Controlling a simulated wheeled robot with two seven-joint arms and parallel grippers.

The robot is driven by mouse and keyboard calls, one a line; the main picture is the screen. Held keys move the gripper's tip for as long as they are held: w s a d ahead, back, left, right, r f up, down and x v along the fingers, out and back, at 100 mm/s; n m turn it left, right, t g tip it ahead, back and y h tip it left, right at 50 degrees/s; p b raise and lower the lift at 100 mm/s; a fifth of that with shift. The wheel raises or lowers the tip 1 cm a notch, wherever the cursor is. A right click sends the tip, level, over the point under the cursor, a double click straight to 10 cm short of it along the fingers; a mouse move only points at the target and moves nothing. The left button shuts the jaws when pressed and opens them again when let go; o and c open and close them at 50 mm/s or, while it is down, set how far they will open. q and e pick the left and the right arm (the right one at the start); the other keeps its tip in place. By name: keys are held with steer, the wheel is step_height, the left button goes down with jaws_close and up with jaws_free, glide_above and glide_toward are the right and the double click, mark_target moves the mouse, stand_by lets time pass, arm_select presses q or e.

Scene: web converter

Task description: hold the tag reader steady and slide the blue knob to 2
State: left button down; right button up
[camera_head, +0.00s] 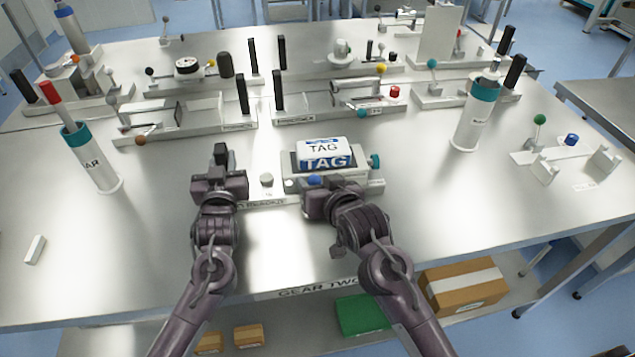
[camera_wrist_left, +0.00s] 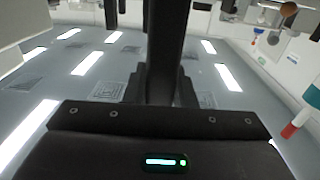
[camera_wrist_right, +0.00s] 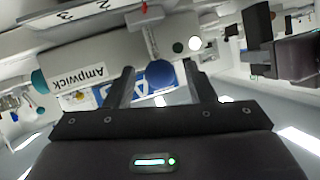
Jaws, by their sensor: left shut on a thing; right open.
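The tag reader (camera_head: 375,184) is a pale unit near the middle of the table, with a white and blue TAG block (camera_head: 324,150) on top. The blue knob (camera_head: 314,181) is on its front side; it also shows in the right wrist view (camera_wrist_right: 161,75). My left gripper (camera_head: 221,166) is shut on a dark upright post, seen between its fingers in the left wrist view (camera_wrist_left: 166,50), left of the reader. My right gripper (camera_head: 317,188) is open at the knob, its fingers on either side of it. Contact cannot be told. The scale numbers cannot be read.
A white knob (camera_head: 266,180) sits left of the TAG block and a teal knob (camera_head: 375,161) right of it. White cylinders stand at left (camera_head: 97,165) and right (camera_head: 474,120). Fixtures with black posts line the back. The table front is mostly clear.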

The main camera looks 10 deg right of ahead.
arm_select(q)
steer(key=shift+s+f, duration=0.15)
steer(key=shift+f, duration=0.55)
arm_select(e)
steer(key=shift+c, duration=0.4)
jaws_close()
steer(key=shift+d, duration=1.6)
steer(key=shift+o, duration=0.4)
jaws_free()
steer(key=shift+s, duration=0.1)
steer(key=v, duration=1.2)
arm_select(q)
steer(key=shift+r+p, duration=0.3)
steer(key=shift+p, duration=0.1)
arm_select(e)
steer(key=shift+r, duration=0.3)
